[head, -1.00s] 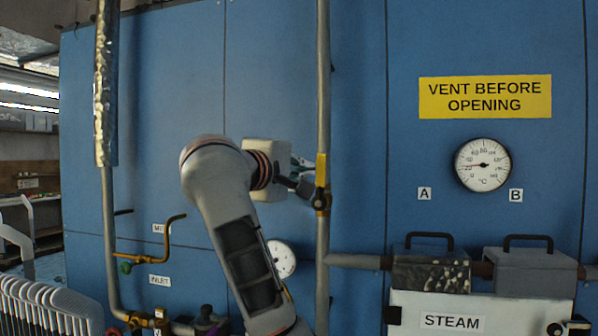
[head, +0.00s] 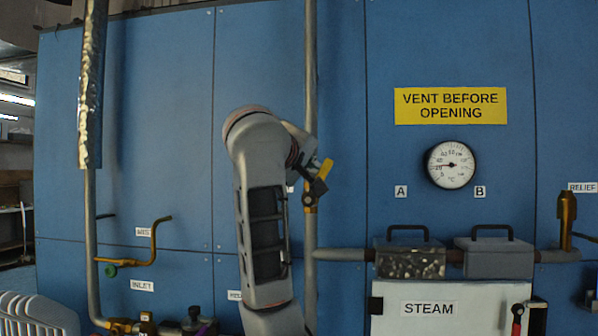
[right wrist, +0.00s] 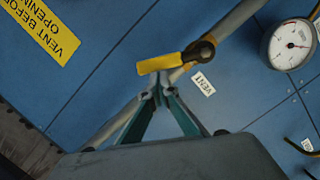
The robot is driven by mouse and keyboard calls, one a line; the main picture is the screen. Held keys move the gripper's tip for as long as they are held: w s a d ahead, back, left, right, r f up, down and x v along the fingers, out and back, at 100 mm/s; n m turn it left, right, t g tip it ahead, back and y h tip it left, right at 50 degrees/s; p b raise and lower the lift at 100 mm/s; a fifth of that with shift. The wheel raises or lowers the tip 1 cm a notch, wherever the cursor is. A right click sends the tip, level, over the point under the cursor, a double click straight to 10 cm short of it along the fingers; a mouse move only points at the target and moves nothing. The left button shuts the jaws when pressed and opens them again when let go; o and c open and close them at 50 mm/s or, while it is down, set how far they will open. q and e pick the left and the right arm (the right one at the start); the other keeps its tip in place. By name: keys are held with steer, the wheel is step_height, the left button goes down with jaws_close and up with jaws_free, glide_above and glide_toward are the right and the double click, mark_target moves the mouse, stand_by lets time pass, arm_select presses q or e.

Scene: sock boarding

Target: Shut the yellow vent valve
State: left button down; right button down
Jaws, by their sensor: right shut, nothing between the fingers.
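The yellow vent valve lever (head: 325,169) sits on the vertical grey pipe (head: 311,75). It points up and leans to the right, at an angle to the pipe. In the right wrist view the yellow lever (right wrist: 158,64) reaches left from its dark hub, beside a VENT label (right wrist: 203,84). My right gripper (right wrist: 154,92) is shut and empty, with its fingertips right at the lever's lower edge. I cannot tell whether they touch it. My left gripper is not in view.
A blue panel carries a round dial gauge (head: 450,165) and a yellow VENT BEFORE OPENING sign (head: 451,106). A STEAM box (head: 430,307) stands below two handled blocks. An inlet pipe with a brass lever (head: 154,243) is on the left. A brass relief fitting (head: 567,220) is at right.

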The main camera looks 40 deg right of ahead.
steer(key=s+d+m+b, duration=0.1)
steer(key=f+m+y, duration=0.1)
steer(key=m, duration=0.1)
steer(key=shift+s+d+b, duration=0.35)
steer(key=shift+s+d, duration=0.05)
steer(key=s+f+m+b, duration=0.1)
steer(key=m, duration=0.1)
steer(key=s+d+f+m+t+y+b, duration=0.1)
steer(key=m, duration=0.1)
steer(key=s+d+f+m+b, duration=0.1)
steer(key=f+b, duration=0.1)
steer(key=shift+d+m+t+y, duration=0.2)
steer(key=shift+m+t+y, duration=0.2)
steer(key=shift+f, duration=0.1)
